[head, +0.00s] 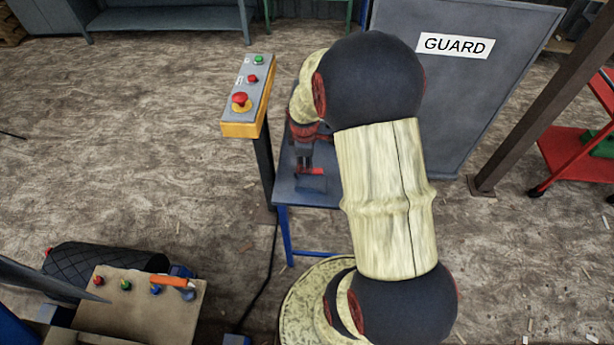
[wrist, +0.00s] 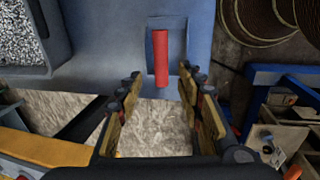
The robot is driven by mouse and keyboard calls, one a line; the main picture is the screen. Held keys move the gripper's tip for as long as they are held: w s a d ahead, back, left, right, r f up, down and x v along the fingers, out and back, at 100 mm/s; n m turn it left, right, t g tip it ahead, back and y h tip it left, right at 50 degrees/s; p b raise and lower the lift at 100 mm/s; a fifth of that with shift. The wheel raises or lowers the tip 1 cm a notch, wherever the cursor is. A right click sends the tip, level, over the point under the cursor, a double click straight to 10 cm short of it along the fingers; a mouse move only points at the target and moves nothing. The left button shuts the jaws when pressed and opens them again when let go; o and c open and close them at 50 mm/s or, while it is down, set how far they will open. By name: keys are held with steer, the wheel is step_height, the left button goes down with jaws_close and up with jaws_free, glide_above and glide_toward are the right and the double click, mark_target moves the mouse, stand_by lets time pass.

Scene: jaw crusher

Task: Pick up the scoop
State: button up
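The scoop lies on the blue table (head: 318,196). In the head view its red handle (head: 313,171) and dark pan (head: 312,184) show just below my gripper (head: 304,160). In the wrist view the red handle (wrist: 161,58) points down the picture, and its near end lies between the fingertips of my gripper (wrist: 160,80). The fingers are spread with a clear gap on both sides of the handle. The gripper is open and empty. I cannot tell how far above the handle the fingertips are. My arm hides part of the table in the head view.
A control post (head: 246,100) with buttons stands left of the table, close to my arm. A grey guard panel (head: 480,100) stands behind. A grey tray of granules (wrist: 62,45) is at the wrist view's upper left. Brown coils (wrist: 262,18) are at its upper right.

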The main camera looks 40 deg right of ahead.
steer(key=f, duration=0.2)
steer(key=f+b, duration=0.1)
steer(key=f, duration=0.2)
steer(key=d+f, duration=0.1)
steer(key=f, duration=0.1)
steer(key=shift+w+d+f+b, duration=0.1)
steer(key=shift+w+f+b, duration=0.05)
steer(key=shift+w+b, duration=0.25)
steer(key=shift+s, duration=0.1)
jaws_close()
